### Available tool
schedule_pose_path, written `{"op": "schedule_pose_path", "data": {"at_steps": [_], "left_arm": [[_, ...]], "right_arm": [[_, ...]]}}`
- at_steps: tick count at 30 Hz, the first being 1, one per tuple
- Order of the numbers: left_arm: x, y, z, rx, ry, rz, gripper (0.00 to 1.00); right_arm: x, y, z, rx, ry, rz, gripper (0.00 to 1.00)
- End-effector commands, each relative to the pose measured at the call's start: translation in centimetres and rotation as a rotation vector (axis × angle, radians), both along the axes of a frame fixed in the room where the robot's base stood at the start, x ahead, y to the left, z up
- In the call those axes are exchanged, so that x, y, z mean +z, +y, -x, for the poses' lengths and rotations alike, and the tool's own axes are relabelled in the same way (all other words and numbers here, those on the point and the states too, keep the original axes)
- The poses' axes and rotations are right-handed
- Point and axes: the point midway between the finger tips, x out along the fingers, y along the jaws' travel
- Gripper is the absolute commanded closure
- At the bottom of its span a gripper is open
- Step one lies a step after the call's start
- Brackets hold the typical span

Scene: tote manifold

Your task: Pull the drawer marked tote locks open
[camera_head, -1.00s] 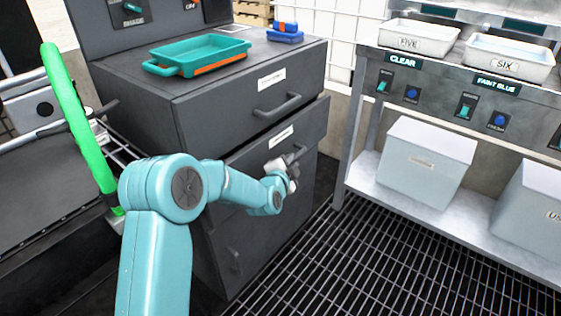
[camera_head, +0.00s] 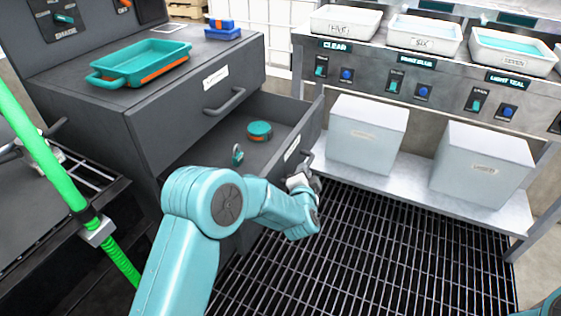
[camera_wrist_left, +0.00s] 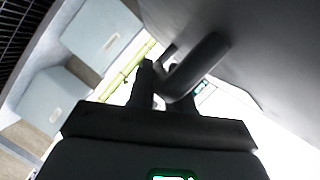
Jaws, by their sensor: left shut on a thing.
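The second drawer (camera_head: 268,140) of the dark grey cabinet stands well open, with a white label (camera_head: 292,148) on its front too small to read. Inside lie a round teal and orange item (camera_head: 260,130) and a small teal padlock-like item (camera_head: 237,154). My left gripper (camera_head: 305,175) is at the drawer's front, shut on its bar handle (camera_head: 307,160). In the left wrist view the dark handle (camera_wrist_left: 203,62) passes between the gripper's fingers (camera_wrist_left: 165,92). My right gripper is out of view.
The closed top drawer (camera_head: 216,92) is above; a teal tray (camera_head: 140,62) sits on the cabinet. A bench (camera_head: 430,85) with white trays and lidded bins (camera_head: 366,135) stands to the right. A green hose (camera_head: 45,155) is at left. Open grating (camera_head: 370,260) lies in front.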

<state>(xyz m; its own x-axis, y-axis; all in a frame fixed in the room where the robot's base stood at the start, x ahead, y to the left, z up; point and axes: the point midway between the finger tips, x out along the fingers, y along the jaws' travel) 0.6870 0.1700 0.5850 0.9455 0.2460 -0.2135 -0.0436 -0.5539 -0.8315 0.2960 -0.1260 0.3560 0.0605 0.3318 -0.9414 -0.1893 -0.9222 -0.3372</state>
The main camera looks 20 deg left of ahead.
Motion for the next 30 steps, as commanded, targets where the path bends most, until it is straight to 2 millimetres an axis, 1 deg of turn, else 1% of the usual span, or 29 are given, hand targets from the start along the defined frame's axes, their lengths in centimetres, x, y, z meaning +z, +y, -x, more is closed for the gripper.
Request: {"op": "schedule_pose_path", "data": {"at_steps": [1,3,9,12,18,29,30], "left_arm": [[0.2,-1.4,0.1,-0.005,0.003,0.000,1.00],[0.2,-2.9,0.3,-0.005,0.003,0.000,1.00],[0.1,-5.9,0.6,-0.004,0.001,-0.001,1.00],[0.1,-6.9,0.7,-0.004,-0.001,0.000,1.00],[0.1,-7.7,0.8,-0.002,-0.002,0.000,1.00],[0.1,-7.9,0.8,-0.004,-0.004,0.000,1.00],[0.1,-7.9,0.8,-0.003,-0.004,0.000,0.74]], "right_arm": [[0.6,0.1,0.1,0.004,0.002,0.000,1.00],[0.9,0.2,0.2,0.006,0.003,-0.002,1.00],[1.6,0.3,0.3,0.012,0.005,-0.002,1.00],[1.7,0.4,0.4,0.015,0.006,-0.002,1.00],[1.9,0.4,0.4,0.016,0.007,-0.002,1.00],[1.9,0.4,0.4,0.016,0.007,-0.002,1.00],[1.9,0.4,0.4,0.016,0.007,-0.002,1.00]]}}
